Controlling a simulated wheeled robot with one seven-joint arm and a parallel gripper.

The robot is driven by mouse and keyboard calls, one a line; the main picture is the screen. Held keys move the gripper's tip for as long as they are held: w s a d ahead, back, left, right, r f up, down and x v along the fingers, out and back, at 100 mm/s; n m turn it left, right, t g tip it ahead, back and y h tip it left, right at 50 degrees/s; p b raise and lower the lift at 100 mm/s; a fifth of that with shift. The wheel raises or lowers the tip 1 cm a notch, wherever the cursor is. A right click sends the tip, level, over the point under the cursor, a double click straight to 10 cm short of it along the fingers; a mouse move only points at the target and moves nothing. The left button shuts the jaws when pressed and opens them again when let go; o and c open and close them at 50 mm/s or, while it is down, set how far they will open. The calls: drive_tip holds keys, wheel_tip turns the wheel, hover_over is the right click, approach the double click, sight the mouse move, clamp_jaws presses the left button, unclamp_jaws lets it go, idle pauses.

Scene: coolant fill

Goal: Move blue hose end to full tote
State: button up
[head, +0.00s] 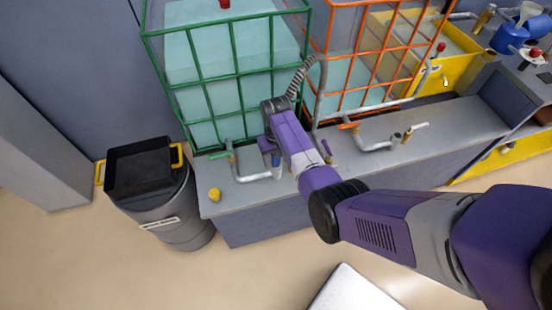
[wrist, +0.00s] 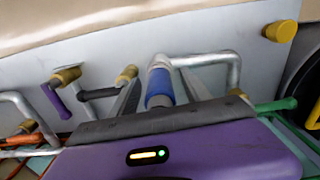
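The blue hose end (wrist: 160,86) is upright at the tip of the bent grey pipe (wrist: 228,60) in the wrist view; it also shows in the head view (head: 275,160). That pipe leads to the green-caged tote (head: 232,75), whose liquid stands high, the full one by look. My gripper (wrist: 157,92) is around the blue hose end with a finger on each side. A narrow gap shows at the left finger; contact on the right is unclear. The orange-caged tote (head: 362,62) has a lower liquid level. Whether the hose end is seated on the pipe is hard to tell.
A green valve handle (head: 221,154) and a yellow cap (head: 214,194) are close by on the grey bench. A purple handle (head: 327,148) and an orange-handled pipe (head: 372,145) are to the right. A black bin (head: 150,190) stands left. A ribbed hose (head: 303,75) rises behind my wrist.

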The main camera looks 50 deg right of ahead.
wheel_tip(320, 180, up, 8)
drive_tip(key=shift+f, duration=0.1)
idle(0.5)
